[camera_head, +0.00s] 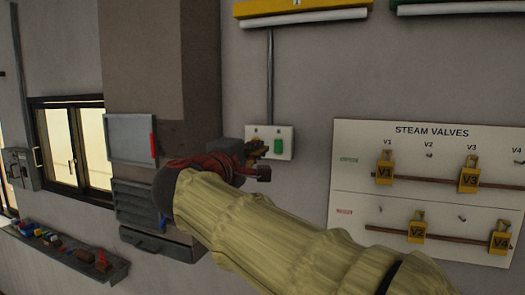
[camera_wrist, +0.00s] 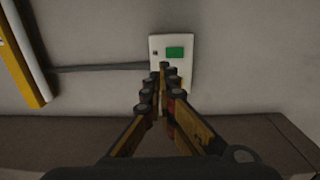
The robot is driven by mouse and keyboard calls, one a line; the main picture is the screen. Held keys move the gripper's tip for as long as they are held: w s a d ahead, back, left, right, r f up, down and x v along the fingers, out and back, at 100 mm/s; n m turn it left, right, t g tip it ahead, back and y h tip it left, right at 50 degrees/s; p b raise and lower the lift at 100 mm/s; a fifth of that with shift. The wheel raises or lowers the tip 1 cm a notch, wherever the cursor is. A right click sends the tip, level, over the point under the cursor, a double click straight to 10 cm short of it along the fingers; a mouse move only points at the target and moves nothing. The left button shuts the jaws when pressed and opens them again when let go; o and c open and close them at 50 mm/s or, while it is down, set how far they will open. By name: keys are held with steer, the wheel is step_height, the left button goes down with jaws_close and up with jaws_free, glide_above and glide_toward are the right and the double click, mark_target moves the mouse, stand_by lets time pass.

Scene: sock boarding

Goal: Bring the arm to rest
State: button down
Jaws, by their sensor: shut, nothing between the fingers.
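My gripper (camera_head: 262,160) is at the end of my arm, which wears a pale yellow sleeve in the head view. It is in front of the wall, by a white switch plate (camera_head: 286,134) with a green button (camera_head: 278,146). In the wrist view my gripper's fingers (camera_wrist: 165,72) come together at the tips with nothing between them. The switch plate (camera_wrist: 184,78) and its lit-looking green button (camera_wrist: 175,53) are beyond the tips there. I cannot tell whether the tips touch the plate. The gripper hides part of the plate.
A grey cabinet (camera_head: 131,138) with a red handle is left of my gripper. A shelf (camera_head: 68,258) with small coloured objects is at lower left, under a window (camera_head: 68,142).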

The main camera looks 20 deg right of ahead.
steer(key=shift+s+a, duration=0.2)
stand_by(0.3)
